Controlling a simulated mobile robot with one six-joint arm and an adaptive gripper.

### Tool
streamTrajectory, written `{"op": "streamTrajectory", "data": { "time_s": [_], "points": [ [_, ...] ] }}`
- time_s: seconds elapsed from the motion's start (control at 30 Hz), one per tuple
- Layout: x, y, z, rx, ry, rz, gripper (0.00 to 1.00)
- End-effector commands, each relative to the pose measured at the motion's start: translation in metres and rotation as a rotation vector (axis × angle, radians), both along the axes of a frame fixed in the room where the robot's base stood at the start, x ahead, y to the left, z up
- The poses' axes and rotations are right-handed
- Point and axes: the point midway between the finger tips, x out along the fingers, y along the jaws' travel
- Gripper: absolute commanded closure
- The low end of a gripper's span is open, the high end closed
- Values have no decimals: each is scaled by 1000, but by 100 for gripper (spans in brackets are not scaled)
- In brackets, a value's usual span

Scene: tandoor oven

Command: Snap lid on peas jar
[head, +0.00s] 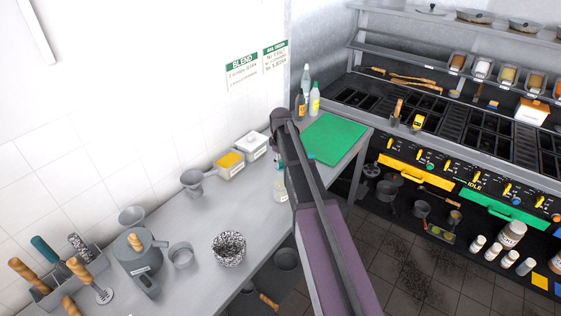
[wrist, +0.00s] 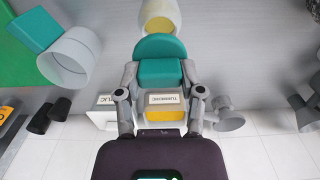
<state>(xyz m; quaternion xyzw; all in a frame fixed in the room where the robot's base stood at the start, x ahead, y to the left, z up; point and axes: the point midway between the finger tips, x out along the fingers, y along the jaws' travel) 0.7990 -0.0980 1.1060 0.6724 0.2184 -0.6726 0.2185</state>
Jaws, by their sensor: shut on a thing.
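My gripper (wrist: 160,72) is shut on a teal lid-like piece (wrist: 160,48), with one finger on each side of it. Just beyond this piece, at the top of the wrist view, is a pale round vessel (wrist: 158,14) with a yellowish inside. A white cylinder (wrist: 64,62) with a teal block at its end shows at the left. I cannot tell which of these is the peas jar.
Bottles stand at the back. The stove is on the right.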

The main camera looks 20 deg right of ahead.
Motion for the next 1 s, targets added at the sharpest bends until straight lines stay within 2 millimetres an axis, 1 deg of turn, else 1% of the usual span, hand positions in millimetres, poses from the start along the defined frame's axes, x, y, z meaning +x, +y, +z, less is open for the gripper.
{"op": "streamTrajectory", "data": {
  "time_s": [0.03, 0.1, 0.5, 0.73, 1.0],
  "points": [
    [0, 0, -7, 0, 0, 0, 82],
    [0, 0, -13, 0, 0, 0, 82],
    [0, 0, -38, 0, 0, 0, 82],
    [0, 0, -45, 0, 0, 0, 82],
    [0, 0, -45, 0, 0, 0, 82]
  ]
}}
